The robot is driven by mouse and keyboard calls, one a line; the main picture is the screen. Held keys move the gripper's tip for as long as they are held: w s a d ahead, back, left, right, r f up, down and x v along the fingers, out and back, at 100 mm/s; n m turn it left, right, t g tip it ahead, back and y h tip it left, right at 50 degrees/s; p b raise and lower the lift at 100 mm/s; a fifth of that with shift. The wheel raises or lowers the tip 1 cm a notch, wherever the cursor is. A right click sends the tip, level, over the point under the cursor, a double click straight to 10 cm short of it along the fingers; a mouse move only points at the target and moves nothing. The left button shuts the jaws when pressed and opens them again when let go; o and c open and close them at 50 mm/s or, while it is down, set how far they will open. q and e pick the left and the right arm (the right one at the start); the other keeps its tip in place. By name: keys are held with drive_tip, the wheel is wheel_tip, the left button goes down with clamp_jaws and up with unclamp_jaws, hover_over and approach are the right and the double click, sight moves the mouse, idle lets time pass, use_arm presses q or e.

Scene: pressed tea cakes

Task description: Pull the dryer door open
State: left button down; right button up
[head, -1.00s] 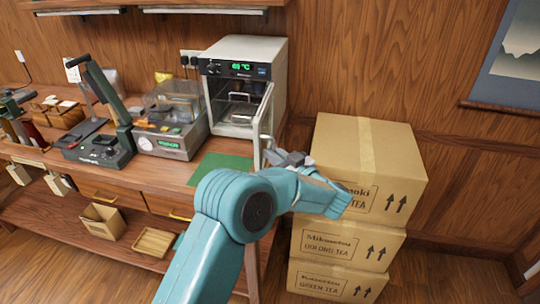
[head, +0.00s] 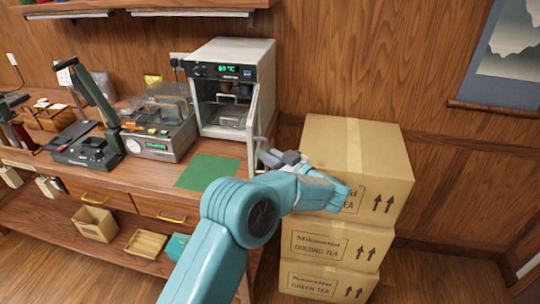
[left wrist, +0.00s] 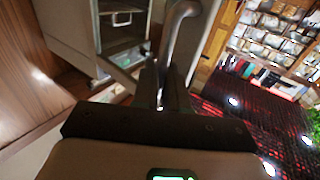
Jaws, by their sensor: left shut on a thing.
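The dryer (head: 262,62) is a pale metal box with a dark front panel and a green readout, at the back right of the bench. Its door (head: 253,118) is hinged on the right and stands wide open towards me, showing the chamber. My left gripper (head: 270,158) is at the outer side of the door, shut on the door handle. In the left wrist view, the curved metal handle (left wrist: 181,22) runs down between the dark fingers (left wrist: 165,88); the fingers hide its lower part. The dryer chamber (left wrist: 120,36) shows behind. My right gripper is out of view.
Stacked tea cartons (head: 350,150) stand right of the bench, close behind my left forearm. A green mat (head: 210,172) lies before the dryer. A scale-like device (head: 160,138) and a lever press (head: 90,140) stand left of it.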

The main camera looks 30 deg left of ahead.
use_arm(q)
drive_tip(key=shift+w+a, duration=0.15)
drive_tip(key=c, duration=1.3)
unclamp_jaws()
drive_tip(key=shift+w+f, duration=0.1)
drive_tip(key=shift+o, duration=0.7)
drive_tip(key=shift+w+a+f, duration=0.2)
drive_tip(key=shift+w+f, duration=0.05)
drive_tip(key=shift+f, duration=0.05)
drive_tip(key=b+v, duration=0.2)
drive_tip(key=v, duration=1.5)
drive_tip(key=shift+s+r+b, duration=0.2)
drive_tip(key=shift+s+b, duration=0.05)
drive_tip(key=shift+b, duration=0.05)
drive_tip(key=shift+s+a, duration=0.1)
